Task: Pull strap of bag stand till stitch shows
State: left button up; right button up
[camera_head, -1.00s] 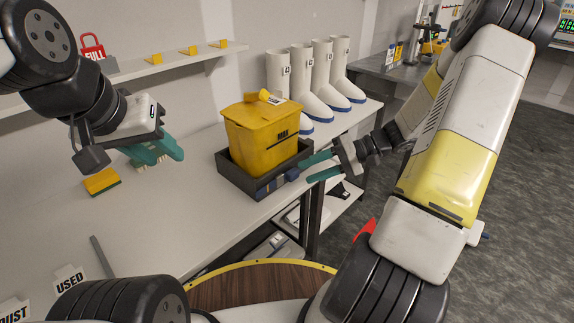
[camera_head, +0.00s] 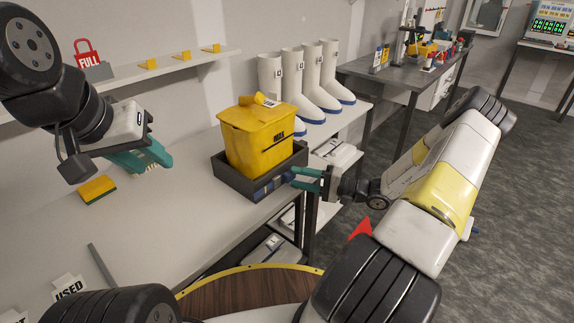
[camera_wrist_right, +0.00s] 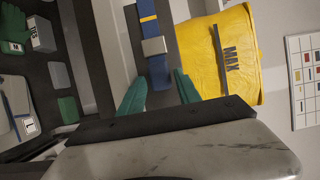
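The yellow bag (camera_head: 258,142) marked MAX sits in a dark grey tray-like stand (camera_head: 232,178) at the bench edge. The blue strap (camera_head: 272,185) runs along the stand's front. In the right wrist view the strap (camera_wrist_right: 160,74) hangs through a grey buckle (camera_wrist_right: 153,46), with a thin yellow line across it above the buckle. My right gripper (camera_head: 297,178) is open in front of the stand; in the right wrist view its teal fingers (camera_wrist_right: 158,92) lie either side of the strap's lower end, apart from it. My left gripper (camera_head: 150,160) hovers over the bench; its opening is unclear.
A yellow-green sponge (camera_head: 97,188) lies on the bench below my left gripper. White boots (camera_head: 300,85) stand behind the bag. A shelf (camera_head: 170,70) with yellow hooks and a red FULL lock tag (camera_head: 90,55) is on the wall. The bench middle is clear.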

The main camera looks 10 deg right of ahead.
jog(key=shift+w+a, duration=0.3)
jog(key=shift+a, duration=0.25)
jog(key=shift+c, duration=0.2)
grip_shut()
jog(key=shift+d, duration=0.15)
dwell(0.8)
